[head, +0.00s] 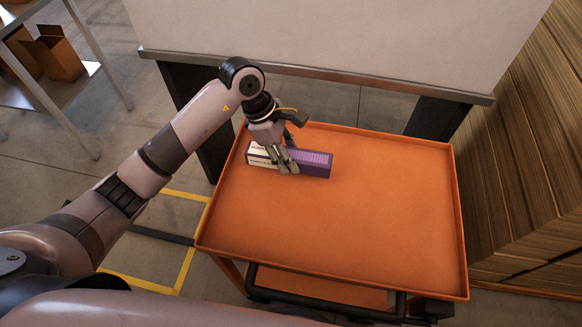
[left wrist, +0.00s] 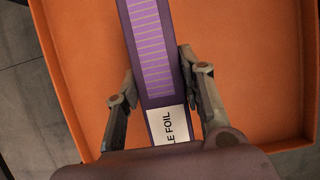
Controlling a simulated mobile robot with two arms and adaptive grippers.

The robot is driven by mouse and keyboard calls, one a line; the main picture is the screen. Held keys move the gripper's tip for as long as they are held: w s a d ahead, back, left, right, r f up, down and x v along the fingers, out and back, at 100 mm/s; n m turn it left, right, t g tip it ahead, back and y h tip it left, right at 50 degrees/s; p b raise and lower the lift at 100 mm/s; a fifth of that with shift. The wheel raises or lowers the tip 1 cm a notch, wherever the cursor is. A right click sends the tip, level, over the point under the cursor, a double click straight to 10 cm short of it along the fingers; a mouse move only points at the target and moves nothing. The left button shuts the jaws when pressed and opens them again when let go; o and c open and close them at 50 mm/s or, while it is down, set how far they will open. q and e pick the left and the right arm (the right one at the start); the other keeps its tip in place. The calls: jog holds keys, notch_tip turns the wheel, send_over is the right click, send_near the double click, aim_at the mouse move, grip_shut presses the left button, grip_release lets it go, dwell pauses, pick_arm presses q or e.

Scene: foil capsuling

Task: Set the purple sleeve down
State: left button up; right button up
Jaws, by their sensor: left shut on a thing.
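The purple sleeve (head: 316,164) is a long box with a white labelled end, lying level at the back left of the orange cart top (head: 360,220). It seems to rest on the cart top, though a small gap under it cannot be ruled out. My left gripper (head: 288,168) is over the sleeve with its fingers on either side, shut on it near the white label. In the left wrist view the sleeve (left wrist: 150,45) runs between the two fingers (left wrist: 158,95), with striped purple print and the letters "LE FOIL" partly showing. My right gripper is not in view.
The cart top has a low raised rim (head: 459,220) and is bare to the right and front of the sleeve. Stacked cardboard (head: 520,150) stands to the right. Cardboard boxes (head: 52,55) are at far left.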

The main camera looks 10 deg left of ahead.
aim_at(295, 180)
pick_arm(q)
notch_tip(295, 180, down, 3)
jog(key=shift+r, duration=0.15)
notch_tip(295, 180, down, 4)
jog(key=shift+r+p, duration=0.1)
jog(key=shift+p, duration=0.2)
jog(key=shift+f, duration=0.3)
jog(key=o, duration=1.2)
jog(key=shift+r, duration=0.1)
